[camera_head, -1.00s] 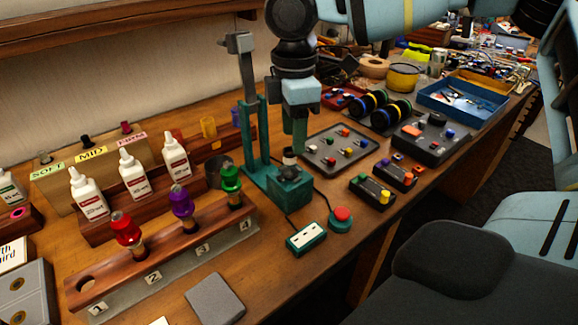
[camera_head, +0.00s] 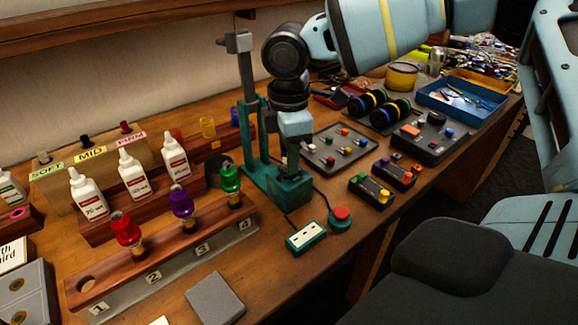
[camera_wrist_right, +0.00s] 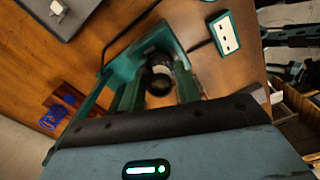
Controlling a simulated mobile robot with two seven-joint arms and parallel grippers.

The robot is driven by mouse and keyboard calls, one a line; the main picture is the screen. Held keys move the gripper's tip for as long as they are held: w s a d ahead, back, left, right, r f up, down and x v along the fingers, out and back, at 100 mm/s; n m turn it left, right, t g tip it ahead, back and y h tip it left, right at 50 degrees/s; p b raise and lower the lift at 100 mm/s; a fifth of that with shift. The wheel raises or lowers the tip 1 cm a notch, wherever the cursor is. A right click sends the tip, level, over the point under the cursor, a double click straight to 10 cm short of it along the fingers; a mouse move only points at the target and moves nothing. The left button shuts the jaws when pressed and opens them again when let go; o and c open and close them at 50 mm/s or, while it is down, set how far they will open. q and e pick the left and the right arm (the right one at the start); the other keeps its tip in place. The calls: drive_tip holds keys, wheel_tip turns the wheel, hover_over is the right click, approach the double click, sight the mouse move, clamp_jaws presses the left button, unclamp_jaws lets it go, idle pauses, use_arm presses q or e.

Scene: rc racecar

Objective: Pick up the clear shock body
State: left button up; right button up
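A small round part with a dark centre and a pale, clear-looking rim (camera_wrist_right: 160,76) stands upright at the green press stand (camera_wrist_right: 150,45); I take it as the clear shock body. In the head view the right gripper (camera_head: 291,158) is low over the base of the press stand (camera_head: 276,188) and hides most of this part. In the right wrist view the two green fingers of the right gripper (camera_wrist_right: 158,92) are apart, one on either side of the part. I cannot tell whether they touch it. My left gripper is not in view.
A wooden rack (camera_head: 165,262) holds red, purple and green shocks left of the stand. White bottles (camera_head: 133,174) stand behind it. A white-topped green box (camera_head: 306,237) and a red button (camera_head: 341,214) are in front. The press column (camera_head: 247,80) rises close beside my right arm.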

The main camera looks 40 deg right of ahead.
clamp_jaws()
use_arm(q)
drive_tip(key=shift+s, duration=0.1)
use_arm(e)
drive_tip(key=shift+r, duration=0.2)
use_arm(q)
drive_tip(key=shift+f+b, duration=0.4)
drive_tip(key=shift+b, duration=0.05)
use_arm(e)
drive_tip(key=s+a+r, duration=0.2)
drive_tip(key=s+a, duration=0.2)
drive_tip(key=s, duration=0.2)
drive_tip(key=s+a+r, duration=0.2)
drive_tip(key=s+a, duration=0.2)
drive_tip(key=s, duration=0.3)
drive_tip(key=shift+s+a+r, duration=0.25)
drive_tip(key=shift+s+r, duration=0.05)
drive_tip(key=shift+r, duration=0.05)
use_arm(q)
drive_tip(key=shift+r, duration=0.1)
use_arm(e)
drive_tip(key=shift+r, duration=0.1)
